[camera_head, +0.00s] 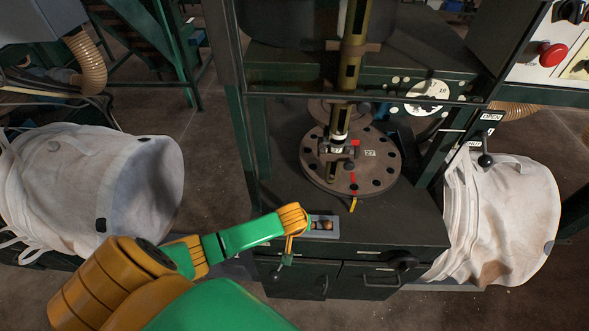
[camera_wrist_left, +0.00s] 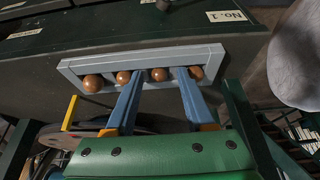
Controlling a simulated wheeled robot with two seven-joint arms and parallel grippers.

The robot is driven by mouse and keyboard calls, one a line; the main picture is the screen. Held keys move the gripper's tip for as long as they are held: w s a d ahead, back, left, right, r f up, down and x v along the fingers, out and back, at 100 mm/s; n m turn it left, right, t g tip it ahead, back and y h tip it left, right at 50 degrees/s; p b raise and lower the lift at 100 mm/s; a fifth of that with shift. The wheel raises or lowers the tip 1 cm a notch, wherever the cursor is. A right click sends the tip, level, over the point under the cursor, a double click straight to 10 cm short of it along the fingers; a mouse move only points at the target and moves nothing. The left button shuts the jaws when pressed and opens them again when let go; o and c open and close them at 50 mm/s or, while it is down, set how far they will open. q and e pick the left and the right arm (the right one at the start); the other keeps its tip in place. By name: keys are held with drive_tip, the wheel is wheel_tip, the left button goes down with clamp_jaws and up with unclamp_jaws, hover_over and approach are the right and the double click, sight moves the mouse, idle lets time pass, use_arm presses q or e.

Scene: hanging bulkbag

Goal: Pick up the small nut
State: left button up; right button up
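A small grey tray (camera_head: 311,235) sits at the front edge of the dark machine table in the head view, with brown round nuts (camera_head: 327,225) in it. In the left wrist view the tray (camera_wrist_left: 75,66) holds several nuts in a row. The leftmost nut (camera_wrist_left: 93,83) looks largest; the others look smaller and similar. My left gripper (camera_wrist_left: 159,75) is open, its two blue fingers reaching the tray rim on either side of the third nut from the left (camera_wrist_left: 159,75). I cannot tell whether they touch it. My right gripper is in neither view.
A round plate with holes (camera_head: 378,165) and a vertical post (camera_head: 350,60) stand behind the tray. A yellow-tipped lever (camera_head: 354,203) is close to its right. Drawers (camera_head: 368,277) are below. White bulk bags (camera_head: 140,185) (camera_head: 515,220) flank the machine.

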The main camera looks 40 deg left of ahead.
use_arm(q)
drive_tip(key=shift+s+f, duration=0.2)
clamp_jaws()
drive_tip(key=shift+d, duration=0.1)
idle(0.9)
